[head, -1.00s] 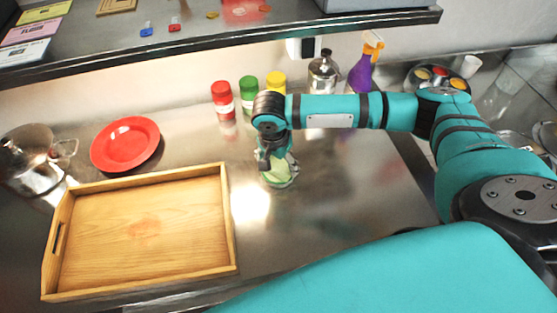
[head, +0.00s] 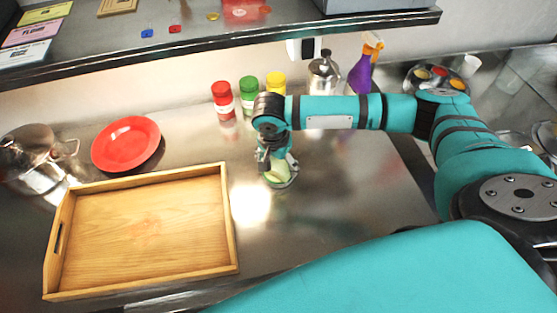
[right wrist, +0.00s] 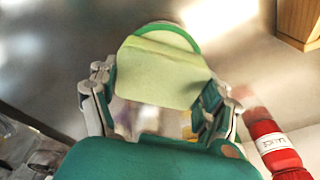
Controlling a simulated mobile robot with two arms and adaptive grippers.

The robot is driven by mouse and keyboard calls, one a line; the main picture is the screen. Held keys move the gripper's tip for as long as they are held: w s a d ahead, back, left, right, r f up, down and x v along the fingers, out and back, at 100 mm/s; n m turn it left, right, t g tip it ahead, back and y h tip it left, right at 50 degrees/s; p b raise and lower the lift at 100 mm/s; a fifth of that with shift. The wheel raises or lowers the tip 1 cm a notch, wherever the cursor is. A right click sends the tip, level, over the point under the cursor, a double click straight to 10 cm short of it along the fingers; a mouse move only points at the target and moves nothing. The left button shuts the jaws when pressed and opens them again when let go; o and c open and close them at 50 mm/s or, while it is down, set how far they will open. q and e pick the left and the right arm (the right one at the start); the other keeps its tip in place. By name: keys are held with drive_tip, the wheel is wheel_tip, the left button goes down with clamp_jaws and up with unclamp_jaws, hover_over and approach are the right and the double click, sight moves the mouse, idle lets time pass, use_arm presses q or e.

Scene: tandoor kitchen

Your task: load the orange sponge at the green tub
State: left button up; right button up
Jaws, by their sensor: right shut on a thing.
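My right gripper (head: 271,160) is low over the steel counter, to the right of the wooden tray. In the right wrist view its fingers (right wrist: 160,88) are shut on a pale yellow-green block (right wrist: 163,70); no orange sponge shows, and I cannot tell if this is the sponge. The block also shows in the head view (head: 279,171). A curved green rim (right wrist: 168,26), perhaps of the green tub, shows just beyond the block. The rest of that round thing is hidden, and I cannot tell whether the block touches it. My left gripper is not in view.
A wooden tray (head: 232,235) and a red plate (head: 126,143) lie at the left. Red (head: 223,100), green (head: 248,95) and yellow (head: 276,84) bottles stand behind my gripper, near a purple spray bottle (head: 361,75). A shelf (head: 250,31) overhangs the back.

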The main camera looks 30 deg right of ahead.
sight(279, 162)
drive_tip(key=shift+p, duration=0.3)
idle(1.2)
wheel_tip(279, 162, up, 5)
drive_tip(key=p, duration=0.6)
drive_tip(key=shift+f, duration=0.15)
drive_tip(key=shift+r+p, duration=0.9)
drive_tip(key=shift+r, duration=0.25)
